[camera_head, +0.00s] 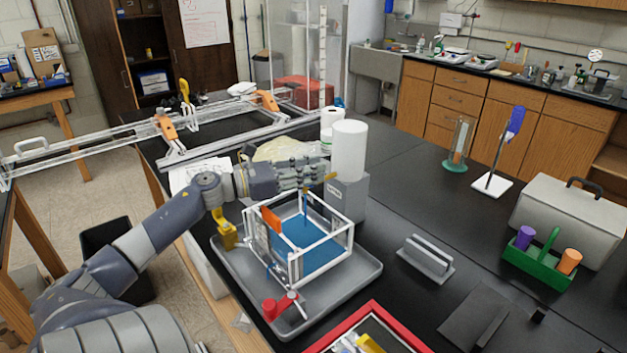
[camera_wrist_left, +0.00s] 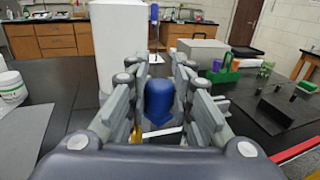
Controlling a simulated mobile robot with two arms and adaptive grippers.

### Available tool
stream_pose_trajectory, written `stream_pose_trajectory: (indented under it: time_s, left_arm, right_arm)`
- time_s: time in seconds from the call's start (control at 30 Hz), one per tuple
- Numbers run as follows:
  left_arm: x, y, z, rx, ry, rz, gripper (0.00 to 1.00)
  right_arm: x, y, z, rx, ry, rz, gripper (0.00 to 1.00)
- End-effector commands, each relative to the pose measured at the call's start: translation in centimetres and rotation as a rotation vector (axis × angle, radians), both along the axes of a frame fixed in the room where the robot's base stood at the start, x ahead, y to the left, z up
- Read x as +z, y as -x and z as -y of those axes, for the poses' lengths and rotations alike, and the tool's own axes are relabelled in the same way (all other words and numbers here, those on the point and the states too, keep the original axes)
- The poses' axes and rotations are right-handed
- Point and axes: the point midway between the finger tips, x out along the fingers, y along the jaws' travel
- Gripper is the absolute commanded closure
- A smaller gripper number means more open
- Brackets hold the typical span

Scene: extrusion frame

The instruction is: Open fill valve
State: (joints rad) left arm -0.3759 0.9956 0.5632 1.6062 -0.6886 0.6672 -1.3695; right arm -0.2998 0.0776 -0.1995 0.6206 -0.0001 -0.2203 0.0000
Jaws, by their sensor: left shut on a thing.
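My left gripper (camera_head: 312,170) reaches in from the left over a white-framed clear tank (camera_head: 345,208) with a blue bottom. In the left wrist view its fingers (camera_wrist_left: 160,92) close on both sides of a dark blue dome-topped piece (camera_wrist_left: 159,101). In the head view a thin blue rod (camera_head: 306,208) shows below the fingers; the fingers hide its top. A small yellow piece (camera_head: 331,176) shows by the fingertips, in front of the grey block under a white cylinder (camera_head: 349,150). A red-handled valve (camera_head: 283,305) is at the tank's near corner. I cannot tell which part is the fill valve.
The tank stands in a grey tray (camera_head: 362,275) on the black bench. A yellow part (camera_head: 225,230) is at the tray's left edge. A red-framed tray (camera_head: 372,306) is in front. A grey handled block (camera_head: 425,258) and a green caddy (camera_head: 535,262) are to the right.

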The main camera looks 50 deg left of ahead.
Motion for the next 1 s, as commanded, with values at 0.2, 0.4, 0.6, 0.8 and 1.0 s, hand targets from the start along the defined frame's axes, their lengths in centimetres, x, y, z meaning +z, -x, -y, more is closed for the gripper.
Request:
stream_pose_trajectory:
  time_s: [0.2,0.4,0.6,0.8,1.0]
  left_arm:
    - [-0.28,0.09,-0.02,-0.027,-0.001,-0.005,1.0]
    - [-0.25,0.09,-0.02,-0.028,-0.001,-0.005,1.0]
    - [-0.26,0.09,-0.01,-0.028,0.0,-0.005,0.71]
    - [-0.15,0.07,-0.04,-0.027,0.0,-0.003,0.58]
    - [-0.08,0.11,-0.09,-0.026,-0.001,-0.002,0.58]
  right_arm:
    - [-0.61,0.0,0.24,0.001,0.003,0.0,1.0]
    - [-0.58,0.01,0.33,0.002,0.004,0.0,1.0]
    - [-0.58,0.01,0.32,0.002,0.003,0.0,1.0]
    - [-0.58,0.01,0.31,0.002,0.003,0.0,1.0]
    - [-0.59,0.04,0.32,0.003,0.003,0.0,1.0]
